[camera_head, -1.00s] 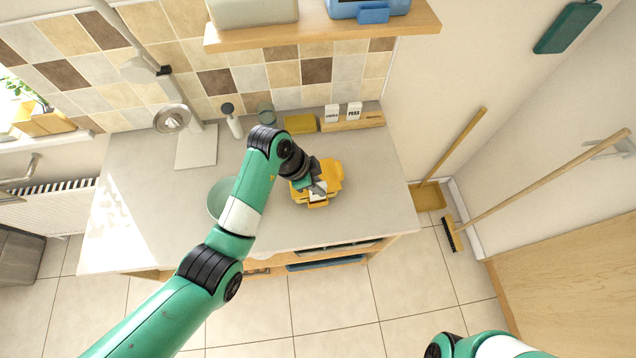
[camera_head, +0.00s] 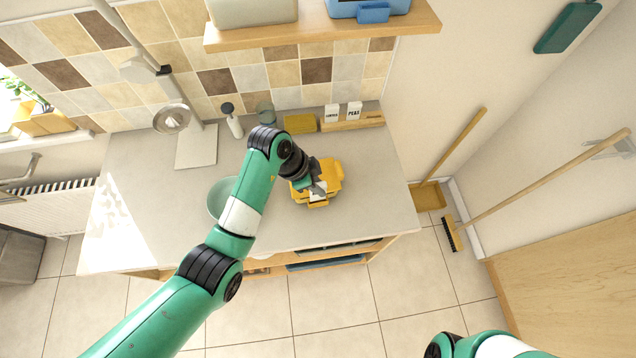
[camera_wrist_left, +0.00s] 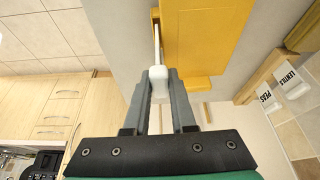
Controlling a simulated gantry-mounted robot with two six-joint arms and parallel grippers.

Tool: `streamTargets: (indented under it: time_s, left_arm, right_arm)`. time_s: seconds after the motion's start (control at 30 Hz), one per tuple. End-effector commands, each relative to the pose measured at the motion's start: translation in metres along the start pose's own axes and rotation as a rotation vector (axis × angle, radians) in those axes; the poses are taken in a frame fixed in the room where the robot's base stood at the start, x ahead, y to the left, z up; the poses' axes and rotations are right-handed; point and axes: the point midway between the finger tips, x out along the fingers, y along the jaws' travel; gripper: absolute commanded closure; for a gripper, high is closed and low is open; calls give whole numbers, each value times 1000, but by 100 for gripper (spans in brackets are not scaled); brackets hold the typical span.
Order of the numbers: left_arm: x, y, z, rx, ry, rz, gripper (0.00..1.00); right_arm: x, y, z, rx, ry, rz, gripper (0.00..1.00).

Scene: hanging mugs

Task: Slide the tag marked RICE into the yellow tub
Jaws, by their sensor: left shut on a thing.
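My left gripper (camera_head: 317,187) is shut on a white tag (camera_head: 318,196) at the front of the yellow tub (camera_head: 335,172) on the counter. In the left wrist view the gripper (camera_wrist_left: 159,80) grips the thick white end of the tag (camera_wrist_left: 158,90). Its thin part runs away from me, edge-on, next to the wall of the yellow tub (camera_wrist_left: 205,40). The tag's lettering is not readable. I cannot tell whether the tag sits in a slot of the tub. My right gripper is out of view.
Tags marked LENTILS (camera_head: 331,113) and PEAS (camera_head: 354,111) stand in a wooden rack (camera_head: 372,121) at the back. A yellow sponge-like block (camera_head: 300,124) is beside it. A green bowl (camera_head: 217,197) is left of the tub, partly behind my arm. The counter's right side is clear.

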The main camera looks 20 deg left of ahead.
Motion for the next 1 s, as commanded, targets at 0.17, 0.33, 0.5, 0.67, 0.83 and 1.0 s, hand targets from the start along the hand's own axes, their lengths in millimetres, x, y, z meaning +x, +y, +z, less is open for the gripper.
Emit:
streamTargets:
  time_s: [0.17, 0.33, 0.5, 0.67, 0.83, 1.0]
  left_arm:
    - [5, 0, 2, 0, 0, 0, 100]
    - [9, 0, 4, 0, 0, 0, 100]
    - [13, 0, 6, 0, -1, 1, 100]
    - [16, 0, 7, 0, 0, 0, 100]
    - [20, 0, 9, 0, 0, 0, 100]
    - [24, 0, 10, 0, -1, 0, 100]
  right_arm:
    - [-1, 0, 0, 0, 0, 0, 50]
    - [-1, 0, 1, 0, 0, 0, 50]
    - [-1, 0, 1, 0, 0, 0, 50]
    - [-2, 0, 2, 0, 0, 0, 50]
    - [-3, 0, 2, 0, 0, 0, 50]
    - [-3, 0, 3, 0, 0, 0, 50]
